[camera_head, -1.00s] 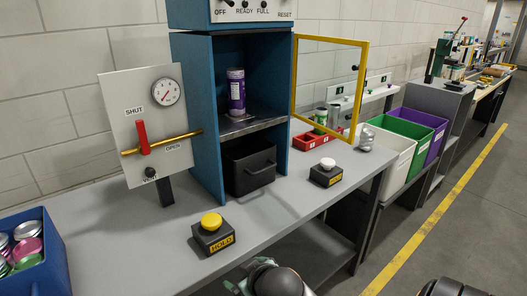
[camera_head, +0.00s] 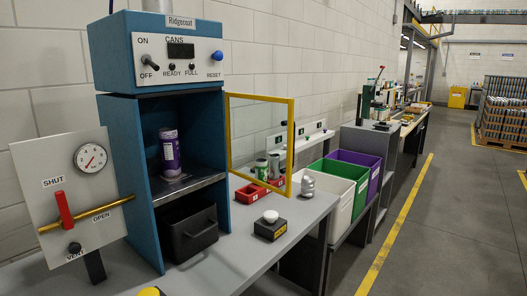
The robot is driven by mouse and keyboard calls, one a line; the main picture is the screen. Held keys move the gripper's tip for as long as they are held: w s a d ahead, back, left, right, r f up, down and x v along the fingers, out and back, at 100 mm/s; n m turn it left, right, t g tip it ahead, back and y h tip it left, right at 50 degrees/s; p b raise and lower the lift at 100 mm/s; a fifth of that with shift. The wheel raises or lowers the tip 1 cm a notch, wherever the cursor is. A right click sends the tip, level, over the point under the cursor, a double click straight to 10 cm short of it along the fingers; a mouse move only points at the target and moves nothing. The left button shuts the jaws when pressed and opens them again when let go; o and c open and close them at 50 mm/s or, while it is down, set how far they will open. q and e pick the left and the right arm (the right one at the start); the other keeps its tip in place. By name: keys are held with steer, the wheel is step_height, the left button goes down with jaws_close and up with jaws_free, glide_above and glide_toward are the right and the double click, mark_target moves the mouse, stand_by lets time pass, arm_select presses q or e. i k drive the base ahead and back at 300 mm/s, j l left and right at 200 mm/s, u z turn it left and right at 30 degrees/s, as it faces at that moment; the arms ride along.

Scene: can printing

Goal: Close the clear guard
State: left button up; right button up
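The clear guard (camera_head: 260,138) is a transparent panel in a yellow frame. It stands swung open at the right side of the blue machine cabinet (camera_head: 166,52). A purple can (camera_head: 170,155) stands upright on the shelf inside the open cabinet. Neither of my grippers shows in the head view now.
A black button box with a white top (camera_head: 270,226) sits on the grey bench (camera_head: 232,262) below the guard. A red tray (camera_head: 250,194) and cans are behind the guard. White, green and purple bins (camera_head: 325,205) stand to the right. A valve panel (camera_head: 75,195) is at left.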

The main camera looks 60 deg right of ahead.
mark_target(291, 123)
steer(key=k+l+u, duration=0.1)
steer(key=l+u, duration=0.2)
steer(key=l, duration=3.3)
steer(key=k+l+u, duration=0.2)
steer(key=k, duration=0.15)
steer(key=j, duration=0.1)
